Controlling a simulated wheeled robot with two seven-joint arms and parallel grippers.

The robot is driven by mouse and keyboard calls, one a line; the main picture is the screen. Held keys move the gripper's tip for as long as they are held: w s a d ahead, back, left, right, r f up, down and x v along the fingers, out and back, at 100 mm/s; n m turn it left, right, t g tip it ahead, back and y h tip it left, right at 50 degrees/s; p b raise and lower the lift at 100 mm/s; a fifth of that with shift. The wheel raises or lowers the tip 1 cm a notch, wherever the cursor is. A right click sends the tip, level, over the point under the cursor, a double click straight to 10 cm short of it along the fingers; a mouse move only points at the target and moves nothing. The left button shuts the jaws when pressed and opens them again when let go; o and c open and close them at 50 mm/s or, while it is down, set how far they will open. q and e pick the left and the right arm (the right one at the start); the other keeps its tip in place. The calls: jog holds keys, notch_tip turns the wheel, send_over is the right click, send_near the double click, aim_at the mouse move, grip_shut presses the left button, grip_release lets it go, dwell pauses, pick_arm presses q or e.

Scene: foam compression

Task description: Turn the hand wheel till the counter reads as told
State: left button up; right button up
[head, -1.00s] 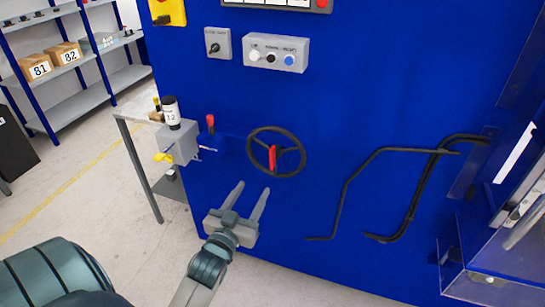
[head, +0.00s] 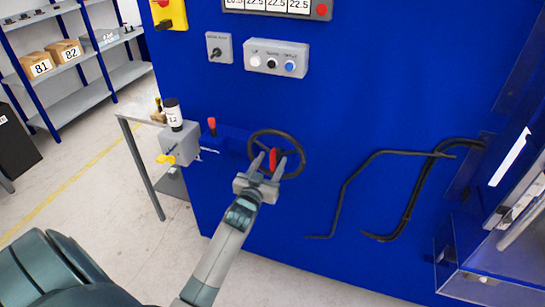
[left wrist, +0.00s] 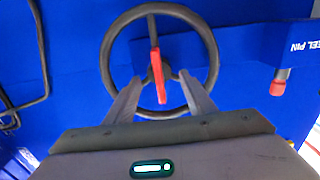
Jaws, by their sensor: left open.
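The black hand wheel (head: 299,143) with a red handle (head: 272,158) is on the front of the blue machine. My left gripper (head: 269,160) is open in front of the wheel's lower half, its two fingers on either side of the red handle. In the left wrist view the wheel (left wrist: 106,60) and the red handle (left wrist: 157,75) show ahead, with the open left gripper (left wrist: 158,90) below and around the handle's lower end. I cannot tell whether the fingers touch it. The counter (head: 270,4) is at the top edge, its windows partly cut off. My right gripper is not in view.
A red-tipped lever (head: 212,126) stands left of the wheel; its red tip shows in the left wrist view (left wrist: 279,84). A button box (head: 277,58) is above. Bent black bars (head: 350,185) are to the right. A grey box with yellow valve (head: 178,146) is at left.

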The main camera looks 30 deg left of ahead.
pick_arm(q)
jog(key=shift+x, duration=0.8)
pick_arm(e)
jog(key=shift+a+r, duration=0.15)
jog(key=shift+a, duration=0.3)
pick_arm(q)
grip_shut()
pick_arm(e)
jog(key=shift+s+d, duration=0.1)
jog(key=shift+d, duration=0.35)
